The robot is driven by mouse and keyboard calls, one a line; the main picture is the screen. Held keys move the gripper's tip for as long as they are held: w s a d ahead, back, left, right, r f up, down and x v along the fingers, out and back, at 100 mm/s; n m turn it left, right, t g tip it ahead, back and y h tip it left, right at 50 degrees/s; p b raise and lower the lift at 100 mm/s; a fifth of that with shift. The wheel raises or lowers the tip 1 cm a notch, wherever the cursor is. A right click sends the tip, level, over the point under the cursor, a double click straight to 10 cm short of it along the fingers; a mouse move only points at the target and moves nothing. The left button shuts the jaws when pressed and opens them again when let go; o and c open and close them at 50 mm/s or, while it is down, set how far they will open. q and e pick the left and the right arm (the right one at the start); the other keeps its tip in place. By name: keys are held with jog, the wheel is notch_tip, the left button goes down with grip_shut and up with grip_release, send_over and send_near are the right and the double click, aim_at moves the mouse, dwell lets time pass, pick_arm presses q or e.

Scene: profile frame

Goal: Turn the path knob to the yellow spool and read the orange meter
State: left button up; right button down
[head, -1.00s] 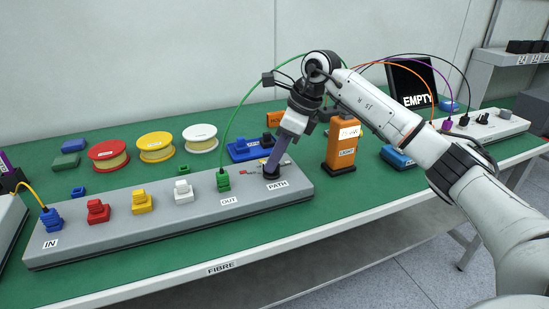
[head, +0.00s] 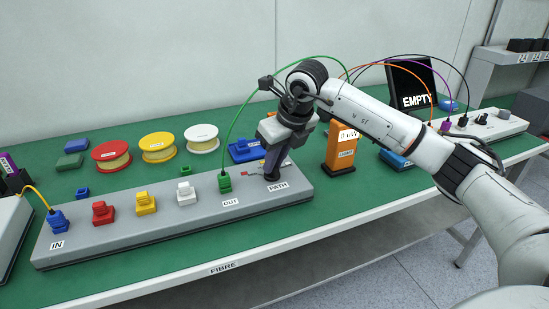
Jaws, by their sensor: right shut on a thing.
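The path knob (head: 272,177) is a dark knob at the right end of the grey panel (head: 130,232), above the PATH label. My right gripper (head: 274,168) points down at it and is shut on it; the fingers hide most of the knob and its pointer direction cannot be told. The yellow spool (head: 158,147) lies flat behind the panel, between the red spool (head: 111,156) and the white spool (head: 201,138). My left gripper is not in view.
The panel carries blue (head: 58,221), red (head: 103,212), yellow (head: 146,203), white (head: 186,192) and green (head: 224,183) connectors. A green cable arches from OUT behind my arm. A dark screen reading EMPTY (head: 416,88) and a second grey panel (head: 500,124) stand at right.

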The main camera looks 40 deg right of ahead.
jog(key=shift+a+m+h, duration=0.15)
jog(key=shift+m+h, duration=0.55)
jog(key=shift+m, duration=1)
jog(key=c, duration=1.8)
grip_release()
jog(key=d+v, duration=0.1)
jog(key=v, duration=0.9)
jog(key=shift+a+r, duration=0.2)
jog(key=shift+a, duration=0.35)
